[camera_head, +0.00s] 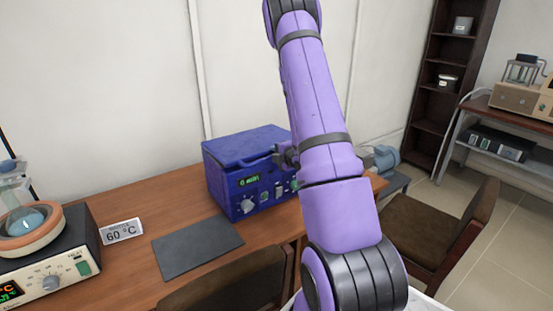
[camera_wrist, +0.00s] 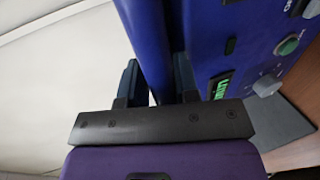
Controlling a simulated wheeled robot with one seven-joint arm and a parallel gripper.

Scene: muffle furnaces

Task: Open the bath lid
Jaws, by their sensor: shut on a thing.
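The bath is a blue box (camera_head: 236,188) on the wooden table, with a green display, knobs and buttons on its front. Its blue lid (camera_head: 240,143) lies about flat on top, with a handle (camera_head: 258,161) along the front edge. My gripper (camera_head: 284,157) is at the right part of that front edge, partly hidden by my arm. In the wrist view my gripper (camera_wrist: 155,82) has its two dark fingers on either side of a blue strip (camera_wrist: 147,45) that looks like the handle. The bath's front panel (camera_wrist: 240,40) is to the right there.
A dark mat (camera_head: 197,246) lies in front of the bath. A 60 °C sign (camera_head: 122,231) and a heater with a round flask (camera_head: 45,245) stand at left. Chairs (camera_head: 440,222) are close to the table. A blue-grey pump (camera_head: 383,158) is beyond my arm.

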